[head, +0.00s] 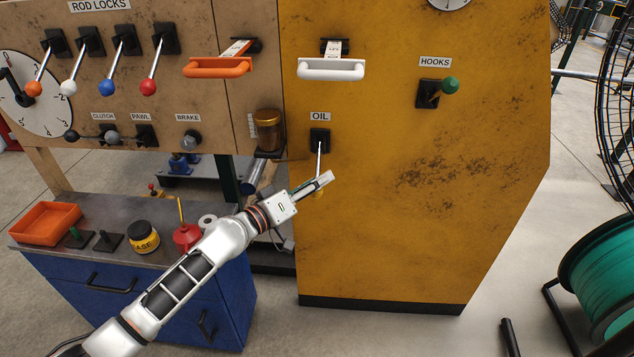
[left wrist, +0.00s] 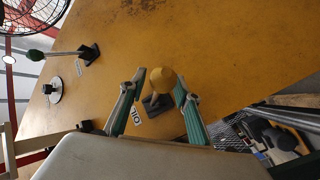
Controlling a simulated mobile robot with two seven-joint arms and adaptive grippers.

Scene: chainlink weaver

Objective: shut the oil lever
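The oil lever has a black base (head: 320,139) under the OIL label on the yellow cabinet. Its silver shaft (head: 319,160) points down, and its yellow knob shows partly below my gripper. My left gripper (head: 322,183) is at the lever's lower end and hides part of it. In the left wrist view the round yellow knob (left wrist: 161,79) lies between the two spread fingers of my left gripper (left wrist: 159,85). The right finger is very close to the knob; I cannot tell if it touches. My right gripper is not in view.
A white pull handle (head: 331,69) sits above the oil lever, and the green-knobbed hooks lever (head: 450,85) is to the right. A brown jar (head: 268,130) is mounted just left. A blue cabinet (head: 225,305) with an orange tray (head: 47,223) stands lower left.

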